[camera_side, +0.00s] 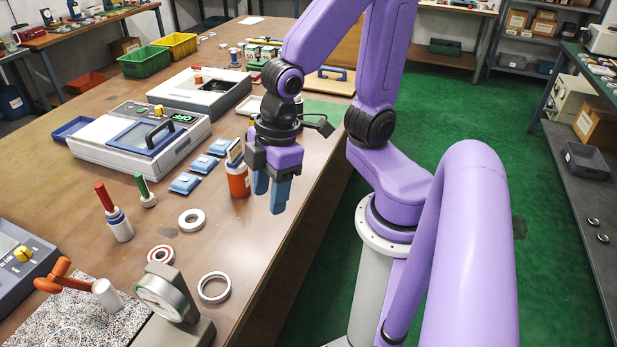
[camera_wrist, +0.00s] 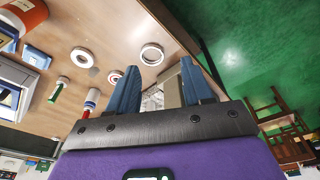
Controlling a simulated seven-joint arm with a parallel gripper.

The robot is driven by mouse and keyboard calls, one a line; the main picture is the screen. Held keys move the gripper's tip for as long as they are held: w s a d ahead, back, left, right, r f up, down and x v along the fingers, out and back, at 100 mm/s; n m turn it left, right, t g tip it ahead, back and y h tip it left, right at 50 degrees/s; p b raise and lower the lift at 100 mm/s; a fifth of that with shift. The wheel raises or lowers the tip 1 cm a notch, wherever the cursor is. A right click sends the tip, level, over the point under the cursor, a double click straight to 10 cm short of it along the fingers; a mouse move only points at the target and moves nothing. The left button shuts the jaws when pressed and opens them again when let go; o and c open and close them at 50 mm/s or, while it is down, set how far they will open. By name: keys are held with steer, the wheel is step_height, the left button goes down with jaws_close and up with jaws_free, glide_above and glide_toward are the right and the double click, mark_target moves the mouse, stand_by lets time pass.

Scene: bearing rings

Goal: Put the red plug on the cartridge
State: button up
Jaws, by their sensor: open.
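A red plug (camera_side: 105,197), a slim red stick, shows at the front left of the table in the side view. It lines up with the top of a white cartridge (camera_side: 122,231) with a blue band. I cannot tell whether the plug sits in the cartridge or stands behind it. The wrist view shows the white, red and blue cartridge group (camera_wrist: 90,102) left of the fingers. My gripper (camera_side: 270,198), with blue fingers, is open and empty near the table's right edge, well to the right of the plug. In the wrist view my gripper (camera_wrist: 160,88) points over the table.
A green-handled piece (camera_side: 145,190) stands close behind the red plug. White rings (camera_side: 191,220) lie in front. A dial gauge (camera_side: 162,295) stands at the front. An orange bottle (camera_side: 238,180) is just left of my gripper. A tester box (camera_side: 140,135) stands further back.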

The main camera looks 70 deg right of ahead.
steer(key=s+d+r+n+g+h, duration=0.1)
steer(key=s+d, duration=0.2)
steer(key=s, duration=0.3)
steer(key=shift+d+r, duration=0.25)
steer(key=shift+w, duration=0.1)
stand_by(0.8)
